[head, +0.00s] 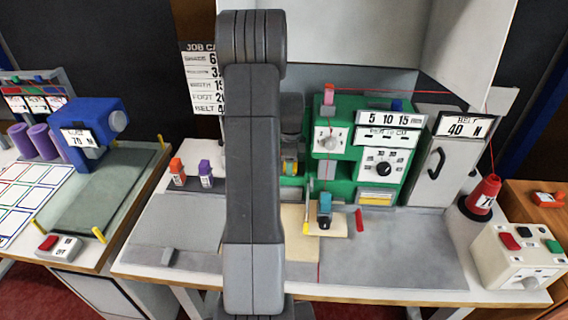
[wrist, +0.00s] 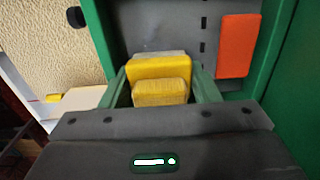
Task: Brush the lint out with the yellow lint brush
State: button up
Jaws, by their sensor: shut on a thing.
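The yellow lint brush (wrist: 160,72) is between the two green fingers of my gripper (wrist: 161,84) in the wrist view. The fingers are shut on its yellow block. The brush is over or against a dark grey plate between green walls; I cannot tell whether it touches. In the head view my arm hides most of the gripper, and a small yellow part (head: 290,167) shows just right of the arm at the green machine (head: 340,181). I cannot make out any lint.
An orange pad (wrist: 238,45) lies right of the brush on the grey plate. In the head view a red thread cone (head: 483,196) and a cream switch box (head: 518,257) stand at the right. The grey mat (head: 400,255) in front is mostly clear.

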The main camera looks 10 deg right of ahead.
jog(key=shift+w+a, duration=0.3)
jog(key=shift+a, duration=0.7)
jog(key=shift+w+a, duration=0.3)
jog(key=shift+a, duration=0.65)
